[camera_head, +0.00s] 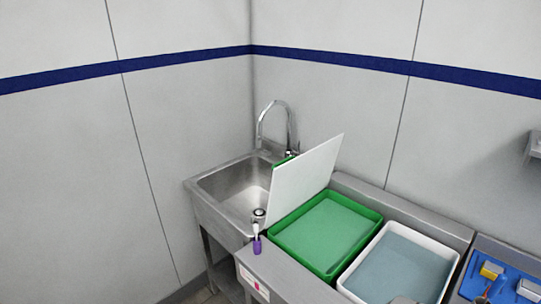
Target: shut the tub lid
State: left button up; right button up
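A green tub (345,208) stands on the steel counter, with a flat light-green surface inside it. A white lid (306,178) stands raised along the tub's left side, tilted up and away from the opening, so the tub is open. A small green piece shows at the lid's upper left edge. The lid hides part of the sink behind it. Neither of my grippers shows in the head view.
A steel sink (205,190) with a curved tap (276,104) is left of the tub. A white tub (445,254) with a grey-blue inside stands close on the right. A purple item (257,246) stands at the counter's front left edge. A blue tray (474,283) holds small parts at far right.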

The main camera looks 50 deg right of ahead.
aim_at(294, 183)
jog(key=i, duration=2.45)
jog(key=z, duration=3.55)
jog(key=i, duration=0.5)
jog(key=z, duration=0.05)
